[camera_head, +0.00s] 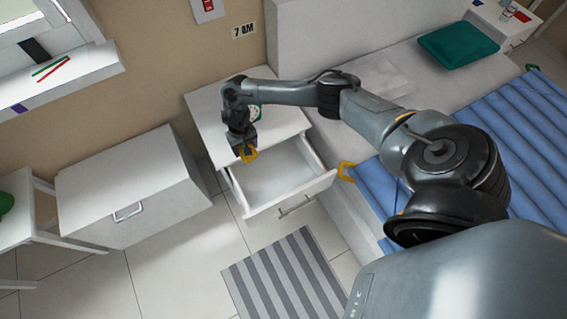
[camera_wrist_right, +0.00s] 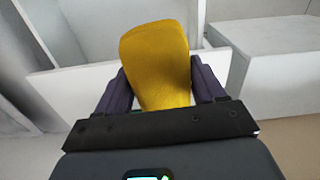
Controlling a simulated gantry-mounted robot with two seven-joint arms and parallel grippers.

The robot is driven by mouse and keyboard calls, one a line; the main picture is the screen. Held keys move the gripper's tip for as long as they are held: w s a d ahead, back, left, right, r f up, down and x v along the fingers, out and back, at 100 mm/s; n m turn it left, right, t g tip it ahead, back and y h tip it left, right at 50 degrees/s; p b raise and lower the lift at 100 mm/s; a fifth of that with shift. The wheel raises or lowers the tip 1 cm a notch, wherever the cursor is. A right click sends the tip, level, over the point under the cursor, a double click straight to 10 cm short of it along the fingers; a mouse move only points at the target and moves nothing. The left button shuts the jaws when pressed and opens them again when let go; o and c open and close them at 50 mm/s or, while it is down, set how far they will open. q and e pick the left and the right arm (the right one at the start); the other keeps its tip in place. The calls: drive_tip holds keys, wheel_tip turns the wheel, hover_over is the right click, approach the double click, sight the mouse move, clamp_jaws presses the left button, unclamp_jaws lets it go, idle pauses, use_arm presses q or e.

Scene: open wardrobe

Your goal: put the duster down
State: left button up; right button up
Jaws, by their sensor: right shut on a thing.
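My right gripper (camera_head: 243,146) is shut on the yellow duster (camera_head: 250,155), at the left back of the open nightstand drawer. In the right wrist view the duster (camera_wrist_right: 157,55) is a yellow, rounded piece that stands up between my two dark fingers. My fingers hide its lower part. In the head view the duster appears at or above the drawer's left rim; I cannot tell whether it touches. My left gripper is not in view.
The white drawer (camera_head: 270,176) is open and looks empty inside. A white cabinet (camera_head: 128,190) stands left, a striped rug (camera_head: 284,277) in front.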

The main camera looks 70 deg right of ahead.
drive_tip(key=s+d+f+b, duration=0.2)
drive_tip(key=s+f+b, duration=0.25)
drive_tip(key=f, duration=0.25)
drive_tip(key=s+d+f+b, duration=0.2)
drive_tip(key=s+f+b, duration=0.1)
drive_tip(key=s+f, duration=0.4)
drive_tip(key=b, duration=0.3)
hover_over(277, 180)
drive_tip(key=shift+m, duration=0.3)
wheel_tip(277, 180, down, 7)
drive_tip(key=shift+r, duration=0.1)
drive_tip(key=shift+f+b, duration=0.55)
drive_tip(key=shift+f, duration=0.3)
wheel_tip(277, 180, down, 2)
drive_tip(key=shift+f+b, duration=0.1)
drive_tip(key=shift+b, duration=0.6)
drive_tip(key=shift+f, duration=0.35)
drive_tip(key=shift+s, duration=0.1)
drive_tip(key=shift+f, duration=0.1)
drive_tip(key=o, duration=1.1)
